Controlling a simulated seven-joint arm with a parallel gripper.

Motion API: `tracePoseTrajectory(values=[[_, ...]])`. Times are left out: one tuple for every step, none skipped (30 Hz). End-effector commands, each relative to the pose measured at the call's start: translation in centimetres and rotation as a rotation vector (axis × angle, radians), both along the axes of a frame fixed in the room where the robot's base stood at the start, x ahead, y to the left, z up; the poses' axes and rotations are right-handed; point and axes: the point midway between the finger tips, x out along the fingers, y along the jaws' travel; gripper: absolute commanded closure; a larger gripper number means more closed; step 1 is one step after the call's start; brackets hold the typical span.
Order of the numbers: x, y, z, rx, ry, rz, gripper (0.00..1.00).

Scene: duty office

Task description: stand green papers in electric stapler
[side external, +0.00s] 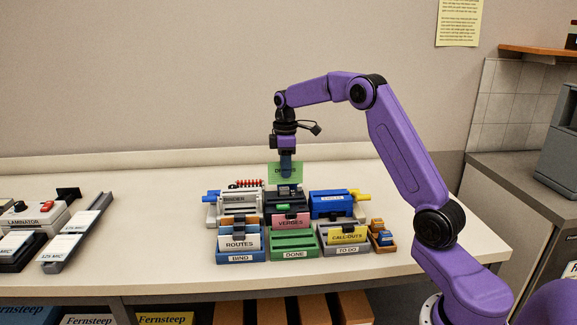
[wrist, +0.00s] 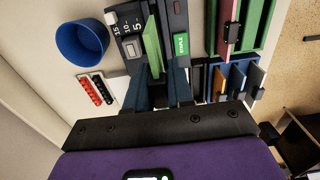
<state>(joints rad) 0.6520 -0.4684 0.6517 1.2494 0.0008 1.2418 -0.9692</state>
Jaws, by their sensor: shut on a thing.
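My gripper (side external: 286,172) is shut on the green papers (side external: 274,172) and holds them upright above the middle machine of the back row. In the wrist view the papers (wrist: 152,50) show as a thin green strip running out between my two fingers (wrist: 160,75). The dark machine below them, which looks like the electric stapler (side external: 285,198), has a dial strip marked 15, 10, 5 and a green label in the wrist view (wrist: 130,46). The papers look close over its top. I cannot tell whether their lower edge is in its slot.
The white binder (side external: 239,203) stands left of the stapler, a blue machine (side external: 332,205) right. In front are the BIND (side external: 240,257), DONE (side external: 293,253) and TO DO (side external: 346,248) trays with papers. A blue cup (wrist: 82,42) and red and black combs (wrist: 97,88) lie nearby.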

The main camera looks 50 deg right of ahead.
Motion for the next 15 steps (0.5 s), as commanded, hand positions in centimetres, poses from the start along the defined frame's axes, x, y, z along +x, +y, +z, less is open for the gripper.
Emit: tracePoseTrajectory(values=[[0.0, 0.0, -0.3, 0.001, 0.002, 0.0, 1.0], [-0.1, 0.0, -0.5, 0.0, 0.001, -0.001, 1.0], [0.0, 0.0, -0.8, 0.0, 0.001, -0.001, 1.0], [0.0, 0.0, -1.0, 0.001, 0.001, 0.0, 1.0], [0.0, 0.0, -1.2, 0.0, 0.001, 0.0, 1.0], [-0.1, 0.0, -1.5, 0.0, 0.001, 0.0, 1.0], [-0.1, 0.0, -1.7, 0.0, 0.001, 0.0, 1.0], [-0.1, 0.0, -1.9, 0.0, 0.001, 0.0, 1.0], [-0.1, 0.0, -2.1, 0.0, 0.001, 0.0, 1.0], [-0.1, 0.0, -2.4, 0.0, 0.001, 0.0, 1.0], [-0.1, 0.0, -2.6, 0.0, 0.001, 0.0, 1.0], [0.0, 0.0, -2.8, 0.0, 0.001, 0.0, 1.0], [0.0, 0.0, -3.0, 0.0, 0.001, 0.0, 1.0], [0.0, 0.0, -3.2, 0.0, 0.001, 0.0, 1.0], [-0.1, 0.0, -3.5, 0.0, 0.001, 0.001, 1.0]])
